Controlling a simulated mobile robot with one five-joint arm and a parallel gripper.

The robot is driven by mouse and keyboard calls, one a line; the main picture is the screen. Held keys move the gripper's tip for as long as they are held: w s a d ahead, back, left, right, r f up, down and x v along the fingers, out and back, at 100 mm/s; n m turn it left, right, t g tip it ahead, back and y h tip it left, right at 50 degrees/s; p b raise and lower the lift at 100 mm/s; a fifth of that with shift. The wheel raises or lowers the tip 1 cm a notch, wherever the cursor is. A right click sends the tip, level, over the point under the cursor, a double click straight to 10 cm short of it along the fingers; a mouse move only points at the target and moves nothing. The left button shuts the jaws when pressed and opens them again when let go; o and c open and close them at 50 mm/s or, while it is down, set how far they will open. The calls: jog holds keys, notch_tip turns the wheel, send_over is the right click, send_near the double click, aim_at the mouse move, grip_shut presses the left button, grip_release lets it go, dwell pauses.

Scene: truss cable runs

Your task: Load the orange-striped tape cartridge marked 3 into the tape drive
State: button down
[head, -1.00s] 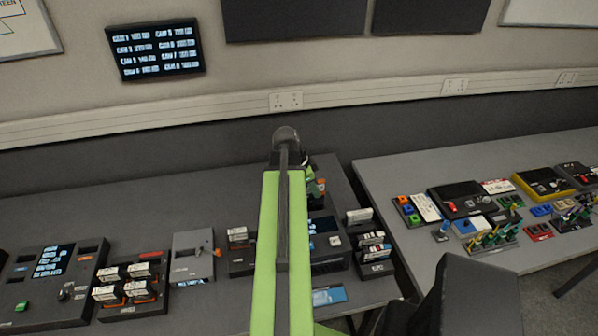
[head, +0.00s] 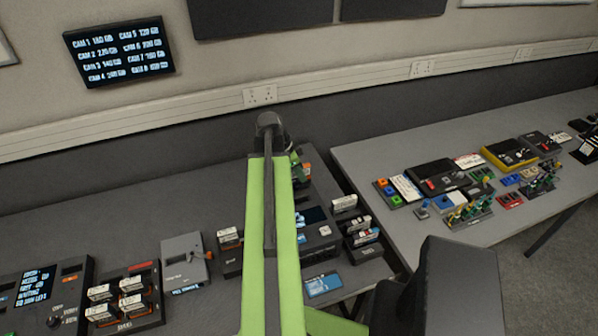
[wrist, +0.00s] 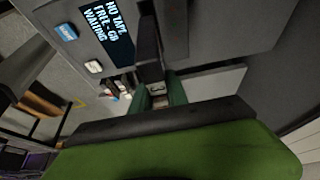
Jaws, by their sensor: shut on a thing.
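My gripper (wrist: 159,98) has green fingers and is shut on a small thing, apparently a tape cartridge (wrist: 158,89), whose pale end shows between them. Its stripe and number cannot be read. In the head view my arm hides most of the gripper. The tape drive (wrist: 104,74) is the grey unit beside the fingers in the wrist view. Its screen reads "NO TAPE", "FREE - GB" and "WAITING", and it has a blue and a white button. In the head view the drive (head: 318,237) is right of my arm, partly hidden. Whether the cartridge touches the drive cannot be told.
A rack of cartridges (head: 362,238) stands right of the drive, and another holder (head: 126,292) stands at left. A grey unit with an orange knob (head: 184,262) is between them. A second table (head: 400,262) with several devices is across a gap at right.

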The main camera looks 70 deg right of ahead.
aim_at(300, 189)
jog(key=shift+f+b, duration=2.75)
jog(key=shift+f, duration=0.25)
jog(key=shift+f, duration=0.2)
jog(key=shift+f+b, duration=0.3)
jog(key=shift+b, duration=0.2)
jog(key=shift+f+b, duration=2.25)
jog(key=shift+r, duration=0.1)
jog(key=c, duration=1.2)
grip_release()
jog(key=c, duration=0.4)
jog(key=shift+o, duration=1.1)
